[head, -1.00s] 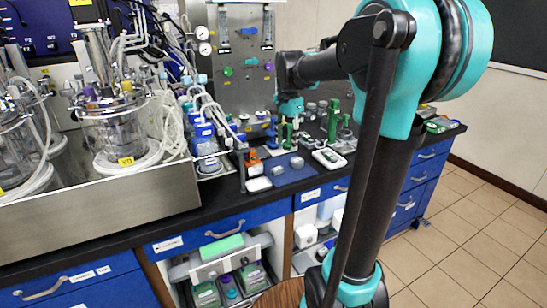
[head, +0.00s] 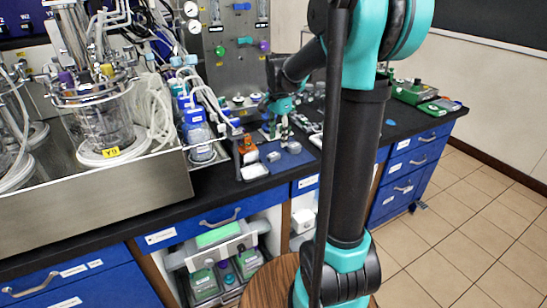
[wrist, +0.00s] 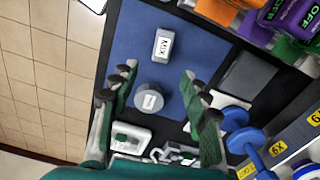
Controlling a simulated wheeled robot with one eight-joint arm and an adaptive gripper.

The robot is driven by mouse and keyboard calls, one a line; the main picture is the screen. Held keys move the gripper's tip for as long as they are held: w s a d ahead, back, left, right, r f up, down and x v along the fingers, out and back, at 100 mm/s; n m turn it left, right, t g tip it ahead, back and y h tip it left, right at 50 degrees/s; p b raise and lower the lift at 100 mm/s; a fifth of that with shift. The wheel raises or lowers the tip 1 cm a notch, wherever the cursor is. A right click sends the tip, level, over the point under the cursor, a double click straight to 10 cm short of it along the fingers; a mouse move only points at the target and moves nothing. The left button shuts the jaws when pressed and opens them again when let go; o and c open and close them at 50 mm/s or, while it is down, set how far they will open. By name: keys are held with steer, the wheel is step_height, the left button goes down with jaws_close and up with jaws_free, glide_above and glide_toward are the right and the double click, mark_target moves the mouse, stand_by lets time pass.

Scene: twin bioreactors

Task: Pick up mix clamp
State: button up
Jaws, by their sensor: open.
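The mix clamp (wrist: 163,46) is a small grey block with a white MIX label, lying on the blue mat (wrist: 200,40) in the wrist view. In the head view it appears as a small grey piece (head: 273,157) on the mat. My gripper (wrist: 158,95) is open and empty above the mat, its two green, dark-tipped fingers well apart. The clamp lies beyond the fingertips, toward the top of the wrist view. A round grey labelled piece (wrist: 149,98) shows between the fingers.
A blue dumbbell-shaped part (wrist: 245,136) and a dark grey plate (wrist: 246,76) lie right of the mat in the wrist view. Purple and orange OFF-labelled parts (wrist: 285,18) crowd its upper right corner. A white device (wrist: 128,138) lies at the lower edge. The glass bioreactor (head: 103,120) stands left.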

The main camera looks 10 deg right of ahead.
mark_target(276, 153)
steer(key=shift+s+a+f, duration=0.1)
steer(key=shift+a+f, duration=0.1)
steer(key=shift+f, duration=1.3)
steer(key=shift+s+a+f, duration=0.1)
steer(key=shift+a+f, duration=0.05)
steer(key=shift+f, duration=1.35)
steer(key=c, duration=0.9)
